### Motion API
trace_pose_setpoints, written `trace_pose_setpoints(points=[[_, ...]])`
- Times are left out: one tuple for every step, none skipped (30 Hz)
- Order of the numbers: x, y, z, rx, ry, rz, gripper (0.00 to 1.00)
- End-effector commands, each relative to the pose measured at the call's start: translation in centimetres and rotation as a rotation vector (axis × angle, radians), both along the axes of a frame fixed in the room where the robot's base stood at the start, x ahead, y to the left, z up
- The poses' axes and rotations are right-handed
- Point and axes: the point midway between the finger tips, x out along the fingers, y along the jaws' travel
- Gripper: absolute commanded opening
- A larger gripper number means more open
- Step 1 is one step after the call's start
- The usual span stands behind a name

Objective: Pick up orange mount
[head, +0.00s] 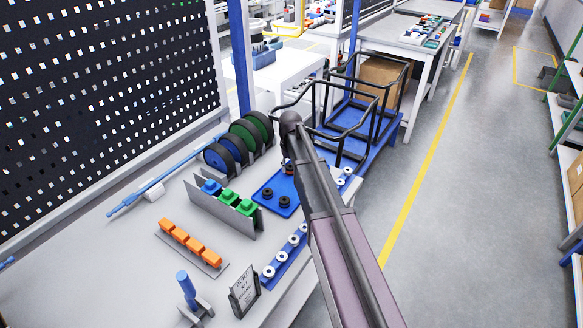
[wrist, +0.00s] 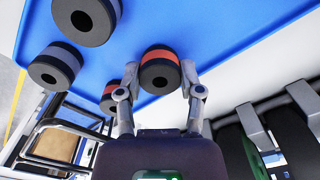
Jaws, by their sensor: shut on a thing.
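The orange mount (wrist: 159,72) is a short black cylinder with an orange band and a dark centre hole. In the wrist view it sits between the two grey fingertips of my gripper (wrist: 160,67), which is shut on it. It is over the blue tray (wrist: 225,30); whether it touches the tray I cannot tell. A second orange-banded mount (wrist: 110,97) is partly hidden beside the left finger. Two grey-banded mounts (wrist: 90,20) (wrist: 55,68) are farther left.
Wheels (head: 247,138) stand in a rack behind the tray. Green and blue blocks (head: 228,196) and orange blocks (head: 190,243) sit in holders to the left. White rollers (head: 293,241) lie at the front edge. A black-framed cart (head: 375,128) stands beyond the table.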

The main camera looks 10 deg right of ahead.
Motion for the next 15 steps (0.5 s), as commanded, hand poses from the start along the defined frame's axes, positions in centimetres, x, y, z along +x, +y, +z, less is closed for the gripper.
trace_pose_setpoints(points=[[0.0,0.0,0.5,0.0,0.0,0.0,0.01],[0.0,0.0,0.6,0.0,0.0,0.0,0.01],[0.0,0.0,0.9,0.0,0.0,0.0,0.01],[0.0,0.0,1.1,0.0,0.0,0.0,0.01],[0.0,0.0,1.3,0.0,0.0,0.0,0.01],[0.0,0.0,1.6,0.0,0.0,0.0,0.01],[0.0,0.0,1.9,0.0,0.0,0.0,0.01],[0.0,0.0,2.1,0.0,0.0,0.0,0.01],[0.0,0.0,2.5,0.0,0.0,0.0,0.01],[0.0,0.0,2.8,0.0,0.0,0.0,0.01],[0.0,0.0,3.1,0.0,0.0,0.0,0.01],[0.0,0.0,3.4,0.0,0.0,0.0,0.01],[0.0,0.0,3.7,0.0,0.0,0.0,0.01],[-1.2,0.1,3.4,0.0,0.001,0.001,0.01],[-2.3,0.1,3.4,0.0,0.0,0.001,0.01]])
